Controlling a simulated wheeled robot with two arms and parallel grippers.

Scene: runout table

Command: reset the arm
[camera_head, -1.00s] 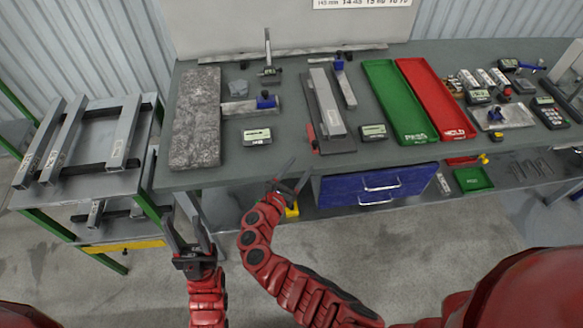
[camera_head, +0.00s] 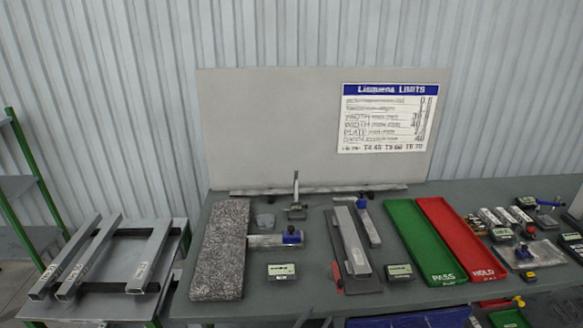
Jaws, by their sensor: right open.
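Only the tips of my right gripper (camera_head: 314,321) show, at the bottom edge of the head view, just in front of the table's front edge. The fingers are apart with nothing seen between them. The rest of the right arm is below the picture. My left gripper is out of view.
The grey table (camera_head: 225,309) holds a granite slab (camera_head: 220,250), a green PASS tray (camera_head: 425,243), a red HOLD tray (camera_head: 460,241), gauges and metal bars. A board with a limits sign (camera_head: 388,118) stands behind.

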